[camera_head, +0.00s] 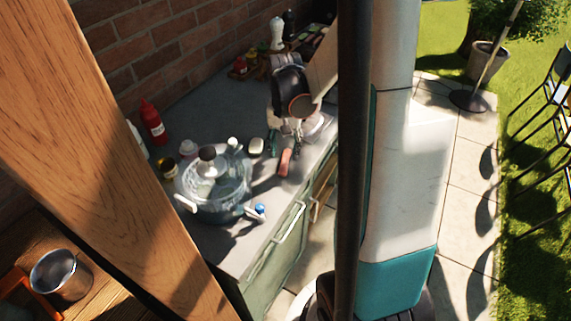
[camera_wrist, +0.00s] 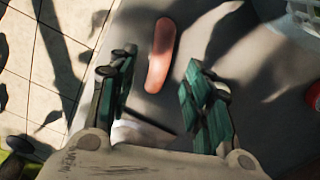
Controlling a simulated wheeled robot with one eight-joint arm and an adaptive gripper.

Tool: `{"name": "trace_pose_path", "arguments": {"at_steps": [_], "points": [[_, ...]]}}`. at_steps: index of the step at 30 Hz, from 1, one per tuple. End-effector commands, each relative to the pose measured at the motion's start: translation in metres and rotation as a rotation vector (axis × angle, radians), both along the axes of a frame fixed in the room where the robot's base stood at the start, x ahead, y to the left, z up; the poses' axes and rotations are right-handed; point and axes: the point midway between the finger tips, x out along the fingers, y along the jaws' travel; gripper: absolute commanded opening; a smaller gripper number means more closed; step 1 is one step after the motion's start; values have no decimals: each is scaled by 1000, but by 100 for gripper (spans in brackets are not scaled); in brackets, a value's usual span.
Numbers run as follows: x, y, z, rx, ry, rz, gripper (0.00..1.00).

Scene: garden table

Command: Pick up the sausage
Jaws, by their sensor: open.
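The sausage (camera_wrist: 160,55) is reddish-pink and slightly curved. It lies on the grey counter in the wrist view, just beyond and between the fingertips. It also shows in the head view (camera_head: 285,162), near the counter's front edge. My gripper (camera_wrist: 158,78) is open, with its two teal-and-black fingers apart on either side of the sausage's near end. Nothing is between the fingers that I can see as held. In the head view my gripper (camera_head: 297,135) hangs over the counter just behind the sausage.
A glass pot with a lid (camera_head: 215,190) stands left of the sausage. A small pale item (camera_head: 256,146) lies between them. A red bottle (camera_head: 153,122) stands by the brick wall. A white pepper mill (camera_head: 277,34) stands at the back. The counter's front edge is close to the sausage.

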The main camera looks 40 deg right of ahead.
Motion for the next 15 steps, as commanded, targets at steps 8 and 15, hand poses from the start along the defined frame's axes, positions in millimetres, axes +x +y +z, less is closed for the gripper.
{"name": "trace_pose_path", "arguments": {"at_steps": [8,15], "points": [[-1,-1,-24,0,0,0,46],[-1,-2,-53,0,0,0,46]]}}
